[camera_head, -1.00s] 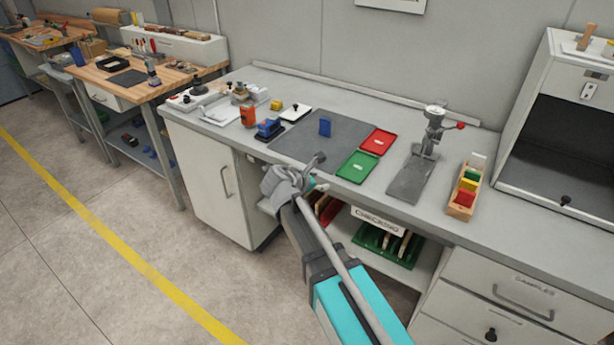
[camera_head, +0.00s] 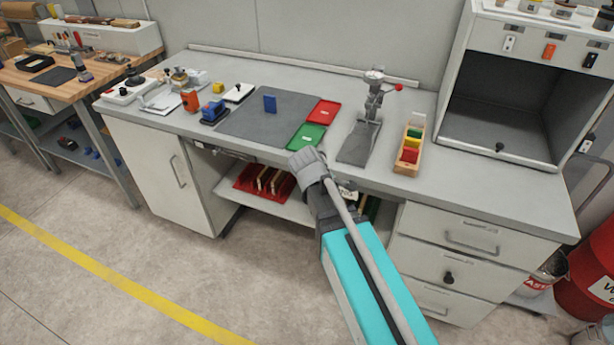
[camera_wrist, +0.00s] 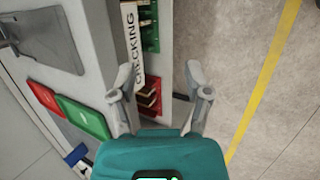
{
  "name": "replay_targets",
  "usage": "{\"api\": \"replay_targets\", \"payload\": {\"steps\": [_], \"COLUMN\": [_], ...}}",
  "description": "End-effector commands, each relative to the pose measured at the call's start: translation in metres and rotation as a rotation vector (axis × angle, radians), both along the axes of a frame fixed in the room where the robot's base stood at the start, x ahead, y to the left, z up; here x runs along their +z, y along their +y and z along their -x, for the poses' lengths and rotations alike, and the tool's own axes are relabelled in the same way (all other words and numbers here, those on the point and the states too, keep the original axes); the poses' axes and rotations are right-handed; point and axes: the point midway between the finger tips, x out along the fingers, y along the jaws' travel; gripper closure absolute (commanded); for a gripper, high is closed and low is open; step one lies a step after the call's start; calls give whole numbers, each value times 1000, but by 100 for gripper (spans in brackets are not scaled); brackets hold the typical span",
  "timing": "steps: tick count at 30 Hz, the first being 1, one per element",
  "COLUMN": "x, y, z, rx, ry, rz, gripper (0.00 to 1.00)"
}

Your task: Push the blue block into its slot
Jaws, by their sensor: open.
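The blue block (camera_head: 269,104) stands upright on the dark grey mat (camera_head: 240,127) on the bench. A wooden box (camera_head: 404,167) to the right holds red, yellow and green blocks in a row, with a pale piece at its far end. Whether it has an empty slot is too small to tell. My gripper (camera_head: 306,160) is in front of the bench's front edge, near the green tray, apart from the blue block. In the wrist view my gripper (camera_wrist: 162,77) is open, with nothing between its fingers. A blue shape at that view's lower left is partly cut off.
Green (camera_head: 307,137) and red (camera_head: 323,111) trays lie at the mat's right. A stand with a red-knobbed lever (camera_head: 374,95) stands between them and the wooden box. Blue (camera_head: 214,112) and orange (camera_head: 190,100) items sit left of the mat.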

Motion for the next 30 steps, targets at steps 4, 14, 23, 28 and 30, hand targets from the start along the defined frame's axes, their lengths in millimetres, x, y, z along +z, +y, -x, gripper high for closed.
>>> {"api": "replay_targets", "payload": {"steps": [4,14,23,28,30], "x": [-11,-25,-26,-26,-26], "y": [-38,-87,-99,-99,-99], "z": [29,84,104,105,105], "rx": [-278,-861,-1096,-1110,-1109], "ry": [6,40,67,68,68], "rz": [-164,-455,-554,-559,-559], "gripper": [37,37,37,37,37]}}
